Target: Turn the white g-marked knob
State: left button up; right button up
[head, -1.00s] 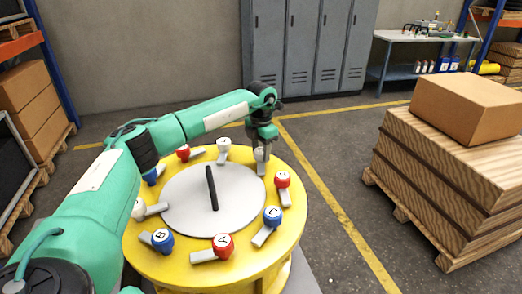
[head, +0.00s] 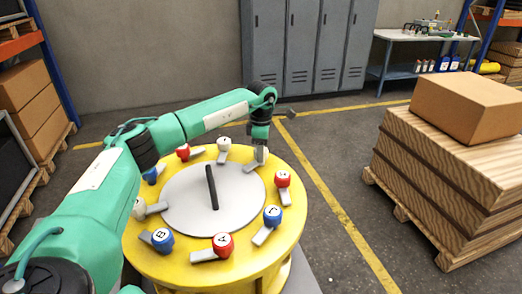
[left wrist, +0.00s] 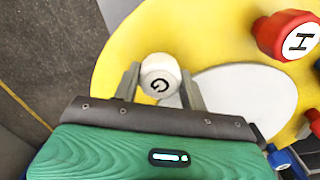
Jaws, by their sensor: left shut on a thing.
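The white g-marked knob (left wrist: 160,74) sits between the two fingers of my left gripper (left wrist: 161,88) in the left wrist view, its letter facing the camera. In the head view my left gripper (head: 261,152) is at the far right part of the round yellow table, shut on this knob and mostly hiding it. The knob's grey lever (head: 250,167) shows at its lower left, pointing towards the table's middle. My right gripper is not in view.
The yellow table (head: 180,268) carries several red, blue and white lettered knobs with grey levers around a grey disc (head: 185,205) with a black pointer (head: 212,187). The red H knob (head: 283,179) is the near neighbour. A pallet stack (head: 450,190) stands right.

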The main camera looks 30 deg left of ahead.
pick_arm(q)
jog(key=shift+w+r, duration=0.1)
jog(key=shift+r, duration=0.05)
dwell(0.4)
jog(key=o, duration=1)
jog(key=shift+c, duration=0.2)
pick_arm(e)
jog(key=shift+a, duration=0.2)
pick_arm(q)
notch_tip(320, 180, up, 14)
jog(key=b, duration=0.1)
jog(key=shift+b, duration=0.35)
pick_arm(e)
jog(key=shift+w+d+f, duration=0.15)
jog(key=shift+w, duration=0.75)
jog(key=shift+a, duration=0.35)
